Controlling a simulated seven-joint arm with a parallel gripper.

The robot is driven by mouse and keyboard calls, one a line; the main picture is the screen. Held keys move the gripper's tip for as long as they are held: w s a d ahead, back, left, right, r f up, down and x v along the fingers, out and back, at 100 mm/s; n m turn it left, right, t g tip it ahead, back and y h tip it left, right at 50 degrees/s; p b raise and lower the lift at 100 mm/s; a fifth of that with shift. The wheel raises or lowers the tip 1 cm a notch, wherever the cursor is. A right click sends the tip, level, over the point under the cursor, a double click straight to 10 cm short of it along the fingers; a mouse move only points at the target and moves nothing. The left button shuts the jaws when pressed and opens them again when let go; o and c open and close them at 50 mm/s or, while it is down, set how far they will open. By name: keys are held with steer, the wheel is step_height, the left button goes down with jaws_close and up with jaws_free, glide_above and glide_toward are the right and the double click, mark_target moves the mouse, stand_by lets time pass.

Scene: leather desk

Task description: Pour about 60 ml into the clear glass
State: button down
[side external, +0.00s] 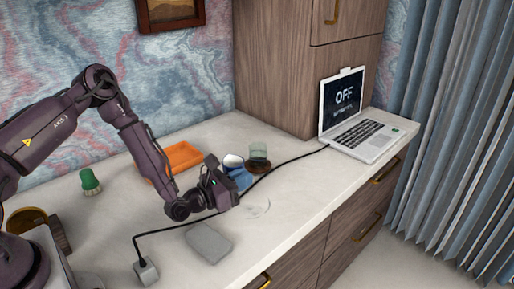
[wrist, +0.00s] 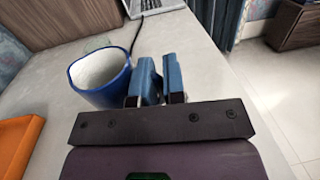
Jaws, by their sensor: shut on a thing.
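A blue mug (wrist: 98,82) with a white inside stands left of my gripper's fingers in the wrist view. It also shows in the side view (side external: 234,163), partly hidden by my gripper (side external: 238,181). My gripper's blue fingers (wrist: 158,80) are close together at the mug's right side, shut on what seems to be its handle, which they hide. I cannot see liquid in the mug.
A black cable (side external: 290,160) runs from a plug block (side external: 146,270) past my gripper to the laptop (side external: 360,130). An orange tray (side external: 183,154) lies behind, a grey block (side external: 208,243) in front. A green object (side external: 90,182) stands left. The desk's front edge is near.

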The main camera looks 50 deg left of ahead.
steer(key=shift+m+h, duration=0.5)
steer(key=shift+h, duration=0.1)
steer(key=w+d, duration=0.2)
steer(key=w+d+f, duration=0.1)
steer(key=w, duration=0.2)
steer(key=w+d+f, duration=0.1)
steer(key=w+d, duration=0.1)
steer(key=shift+w+d+f, duration=0.15)
steer(key=shift+d+f, duration=0.1)
steer(key=shift+d, duration=0.05)
steer(key=w, duration=0.3)
steer(key=shift+a, duration=0.2)
steer(key=shift+w+a, duration=0.25)
steer(key=shift+w, duration=0.1)
steer(key=shift+w+f, duration=0.1)
steer(key=shift+a+n, duration=0.1)
steer(key=shift+n, duration=0.2)
steer(key=w+a+r+n+g, duration=0.1)
steer(key=w+a+r+n, duration=0.1)
steer(key=a+r+n, duration=0.3)
steer(key=shift+n+g, duration=0.3)
steer(key=shift+w+a+r+n, duration=0.15)
steer(key=shift+a+r+n, duration=0.2)
steer(key=shift+a+n, duration=0.25)
